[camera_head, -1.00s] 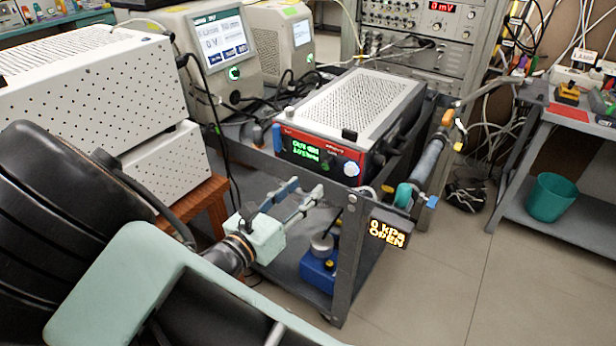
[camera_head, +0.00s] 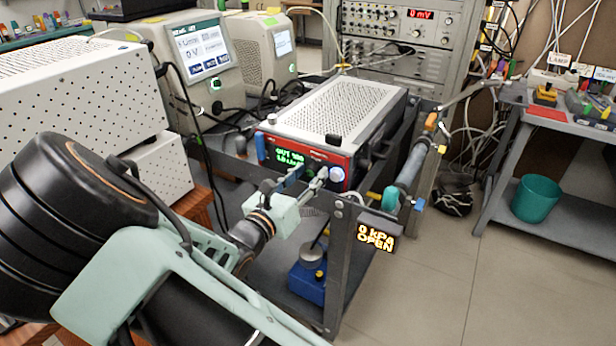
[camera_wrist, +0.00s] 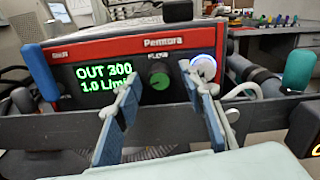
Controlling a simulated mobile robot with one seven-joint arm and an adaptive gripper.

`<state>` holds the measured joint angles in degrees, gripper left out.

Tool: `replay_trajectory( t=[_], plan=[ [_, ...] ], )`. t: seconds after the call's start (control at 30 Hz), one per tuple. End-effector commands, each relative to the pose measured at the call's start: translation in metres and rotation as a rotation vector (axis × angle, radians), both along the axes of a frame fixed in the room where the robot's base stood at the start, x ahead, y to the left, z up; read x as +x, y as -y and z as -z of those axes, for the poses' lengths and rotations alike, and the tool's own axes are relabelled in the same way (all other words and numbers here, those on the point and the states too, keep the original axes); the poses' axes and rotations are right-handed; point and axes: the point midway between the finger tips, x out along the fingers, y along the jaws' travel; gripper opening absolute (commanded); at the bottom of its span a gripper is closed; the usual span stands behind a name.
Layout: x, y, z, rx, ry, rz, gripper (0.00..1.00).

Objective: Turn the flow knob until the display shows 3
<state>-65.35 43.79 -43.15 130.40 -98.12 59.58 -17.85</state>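The red and black device (camera_head: 310,150) stands on the grey cart with its front panel facing me. Its green display (camera_wrist: 104,78) reads "OUT 200" and "1.0 L/min" in the wrist view. The flow knob (camera_wrist: 159,79) is dark with a green lower part, below a small "FLOW" label. To its right is a round white knob with a blue glow (camera_wrist: 204,68). My gripper (camera_wrist: 165,72) is open and empty. In the wrist view its two blue-padded fingers stand apart, one on either side of the flow knob's line. I cannot tell whether they touch the panel.
The dark cart rail (camera_wrist: 60,130) runs below the device front. A blue box (camera_head: 306,283) sits on the lower shelf.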

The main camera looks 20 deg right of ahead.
Motion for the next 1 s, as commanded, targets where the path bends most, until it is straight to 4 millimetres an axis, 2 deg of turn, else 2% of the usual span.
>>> replay_trajectory(
  t=[0.17, 0.5, 0.77, 1.0],
  plan=[
    [0.0001, 0.0000, -0.0002, 0.000, 0.000, 0.000, 0.37],
    [-0.0001, 0.0000, -0.0001, 0.000, 0.000, 0.000, 0.01],
    [-0.0002, 0.0002, -0.0001, 0.011, 0.011, 0.001, 0.00],
    [-0.0001, 0.0003, 0.0006, 0.088, 0.086, 0.001, 0.00]
  ],
)
